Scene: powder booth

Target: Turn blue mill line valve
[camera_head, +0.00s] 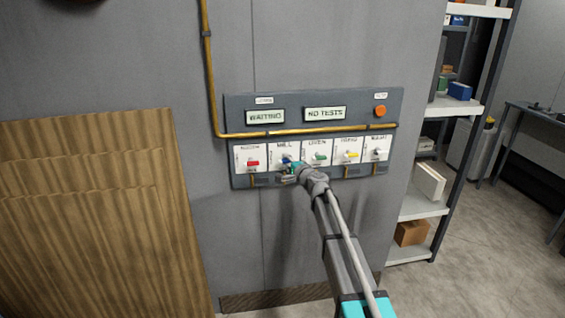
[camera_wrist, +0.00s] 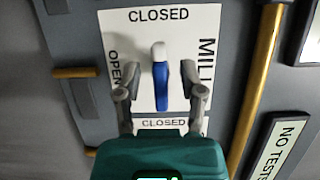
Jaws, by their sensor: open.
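The blue mill line valve (camera_head: 286,158) is on the wall panel, second from the left, under the label MILL. In the wrist view its blue lever (camera_wrist: 161,84) with a pale end stands upright in the picture, in line with the CLOSED marks at top and bottom; OPEN is at the left. My gripper (camera_head: 291,170) is at the valve and partly covers it in the head view. In the wrist view my gripper (camera_wrist: 158,92) is open, with one finger on each side of the lever.
Red (camera_head: 253,163), green (camera_head: 320,156), yellow (camera_head: 352,155) and white (camera_head: 379,153) valves share the row. A yellow pipe (camera_head: 300,132) runs above them. Signs read WAITING (camera_head: 265,117) and NO TESTS (camera_head: 325,113). A shelf (camera_head: 422,205) stands at the right.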

